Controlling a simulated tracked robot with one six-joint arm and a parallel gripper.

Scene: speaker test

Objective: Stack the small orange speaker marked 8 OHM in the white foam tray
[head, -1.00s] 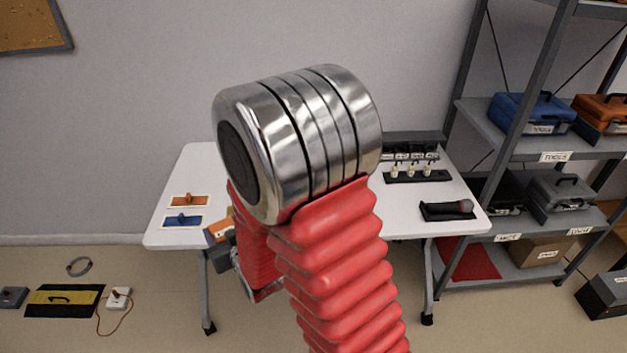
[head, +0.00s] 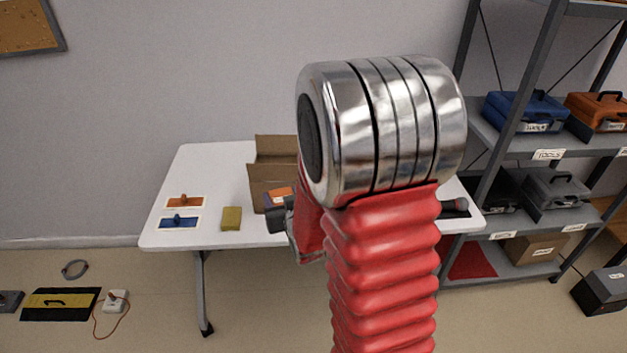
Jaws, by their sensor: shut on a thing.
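My gripper (head: 279,211) is over the front part of the white table, mostly hidden behind my red arm. It is shut on a small orange and dark thing, which looks like the orange speaker (head: 280,193). Its 8 OHM mark cannot be read at this size. The held speaker shows in front of a brown cardboard box. I cannot tell whether it touches the box. I do not see the white foam tray; my arm covers much of the table's middle and right.
The open cardboard box (head: 275,147) stands on the white table (head: 215,160). A yellow-green block (head: 231,218) lies left of it. An orange-handled piece (head: 184,202) and a blue-handled piece (head: 179,222) lie at the left. A shelf rack (head: 535,160) stands at the right.

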